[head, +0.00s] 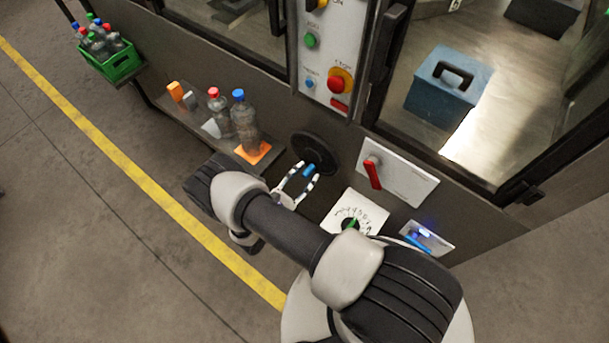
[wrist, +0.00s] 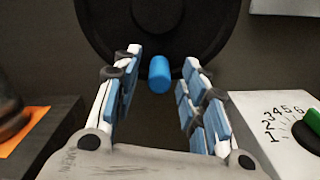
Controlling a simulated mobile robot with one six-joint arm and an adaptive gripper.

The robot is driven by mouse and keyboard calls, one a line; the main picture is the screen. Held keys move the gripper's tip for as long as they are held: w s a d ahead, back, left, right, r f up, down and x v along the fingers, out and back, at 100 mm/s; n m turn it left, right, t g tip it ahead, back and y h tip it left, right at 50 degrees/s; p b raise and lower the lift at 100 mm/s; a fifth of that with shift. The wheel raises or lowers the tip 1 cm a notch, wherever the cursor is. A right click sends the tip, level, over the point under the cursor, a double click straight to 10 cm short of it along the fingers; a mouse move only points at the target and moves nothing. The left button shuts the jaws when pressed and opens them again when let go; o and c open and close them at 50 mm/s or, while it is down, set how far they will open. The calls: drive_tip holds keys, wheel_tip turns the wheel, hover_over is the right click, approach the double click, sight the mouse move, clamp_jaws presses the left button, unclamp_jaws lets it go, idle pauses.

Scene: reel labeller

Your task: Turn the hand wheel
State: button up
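The hand wheel is a black disc (head: 313,153) on the machine's front panel, with a small blue handle (head: 309,171) sticking out near its lower edge. In the wrist view the black wheel (wrist: 120,30) fills the top, and its blue handle (wrist: 159,74) points toward me at the centre. My gripper (head: 297,182) is open in front of the wheel. In the wrist view the blue handle appears between the two open fingers (wrist: 158,85), with a gap on each side. I see no finger touching it.
A dial plate (head: 366,207) with a green pointer is right of the wheel. A red lever (head: 372,172) is on a white plate above it. A control panel (head: 325,60) with buttons is above.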

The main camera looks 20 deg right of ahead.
drive_tip(key=shift+w+d, duration=0.15)
drive_tip(key=shift+d, duration=0.1)
drive_tip(key=shift+c, duration=0.5)
clamp_jaws()
